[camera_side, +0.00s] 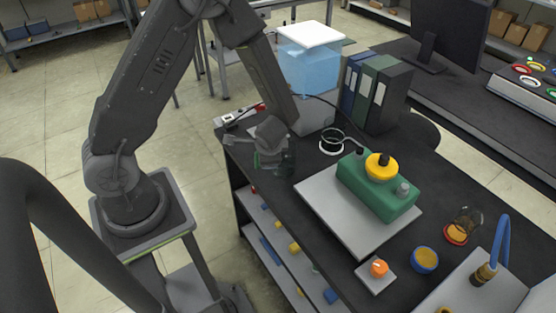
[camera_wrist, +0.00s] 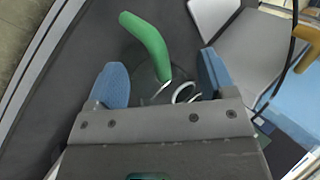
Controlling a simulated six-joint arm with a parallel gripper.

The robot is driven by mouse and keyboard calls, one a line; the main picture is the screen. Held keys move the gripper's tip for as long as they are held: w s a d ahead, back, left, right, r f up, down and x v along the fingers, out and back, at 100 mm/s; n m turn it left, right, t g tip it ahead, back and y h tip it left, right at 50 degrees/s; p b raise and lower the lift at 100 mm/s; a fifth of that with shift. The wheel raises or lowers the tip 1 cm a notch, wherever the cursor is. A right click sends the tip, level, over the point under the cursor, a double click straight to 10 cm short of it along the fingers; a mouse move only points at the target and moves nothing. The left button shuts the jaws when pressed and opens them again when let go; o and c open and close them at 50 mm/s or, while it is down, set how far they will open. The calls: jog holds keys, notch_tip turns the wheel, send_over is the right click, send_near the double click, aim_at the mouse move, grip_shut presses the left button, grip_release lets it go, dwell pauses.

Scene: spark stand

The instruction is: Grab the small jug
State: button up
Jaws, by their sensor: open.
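The small jug shows in the wrist view as a bright green curved handle (camera_wrist: 146,42) with a see-through, dark-looking body below it. The body is partly hidden by my gripper's housing. My gripper (camera_wrist: 162,78) is open, with one blue finger on each side of the jug. A gap shows between each finger and the green handle. In the side view my gripper (camera_side: 268,152) is low over the dark bench's far left corner. Only a faint green and glassy bit of the jug (camera_side: 257,160) shows there; the gripper hides the rest.
A dark ring-shaped vessel (camera_side: 333,141) stands right of my gripper. A green box with a yellow knob (camera_side: 378,187) sits on a grey plate (camera_side: 325,200). Binders (camera_side: 376,92) and a blue container (camera_side: 309,65) stand behind. The bench's left edge is close to my gripper.

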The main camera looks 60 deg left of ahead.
grip_shut()
dwell(0.6)
